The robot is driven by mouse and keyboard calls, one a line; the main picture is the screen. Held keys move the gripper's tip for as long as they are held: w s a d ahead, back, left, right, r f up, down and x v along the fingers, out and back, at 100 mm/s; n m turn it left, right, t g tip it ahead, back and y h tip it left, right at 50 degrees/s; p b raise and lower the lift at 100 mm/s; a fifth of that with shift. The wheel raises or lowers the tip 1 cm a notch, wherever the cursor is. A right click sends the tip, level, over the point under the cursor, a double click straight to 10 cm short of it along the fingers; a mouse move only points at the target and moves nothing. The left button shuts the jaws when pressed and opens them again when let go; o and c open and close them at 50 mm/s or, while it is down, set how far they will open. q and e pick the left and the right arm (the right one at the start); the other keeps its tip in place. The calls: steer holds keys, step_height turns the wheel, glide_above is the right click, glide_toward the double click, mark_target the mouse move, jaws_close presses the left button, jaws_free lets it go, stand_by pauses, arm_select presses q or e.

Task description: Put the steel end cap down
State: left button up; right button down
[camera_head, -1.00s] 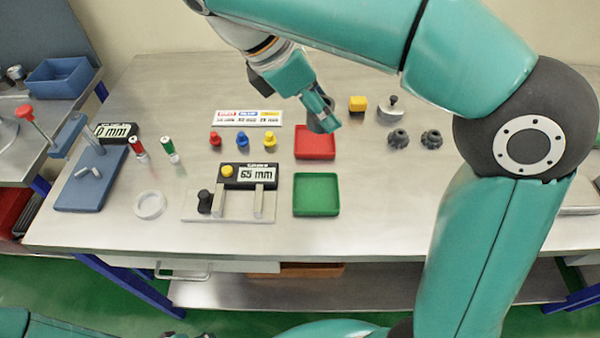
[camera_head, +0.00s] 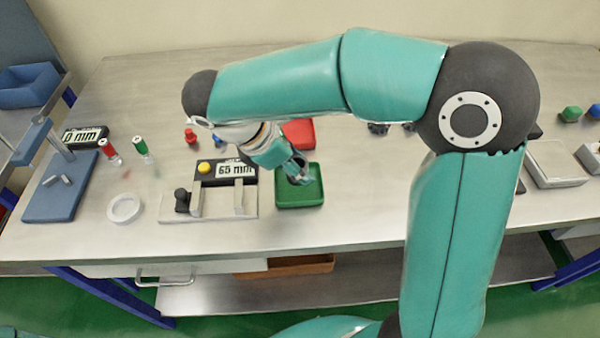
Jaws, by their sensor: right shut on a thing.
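My right gripper (camera_head: 298,172) reaches in from the right and points down over the green tray (camera_head: 285,204). It is shut on a small grey piece, apparently the steel end cap, mostly hidden by the fingers. The gripper tip shows inside the tray's outline; I cannot tell whether the piece touches the tray floor. The rest of the green tray looks empty. My left gripper is not in view.
The red tray (camera_head: 300,134) lies just behind, partly covered by my gripper. The gauge fixture with a 65 mm display (camera_head: 233,171) stands left of the green tray. The bench in front is clear.

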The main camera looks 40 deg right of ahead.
steer(key=shift+f, duration=1.4)
steer(key=shift+f, duration=0.2)
steer(key=c, duration=0.7)
jaws_free()
steer(key=shift+o, duration=0.2)
steer(key=shift+r, duration=0.2)
steer(key=p+v, duration=0.1)
steer(key=v, duration=1.1)
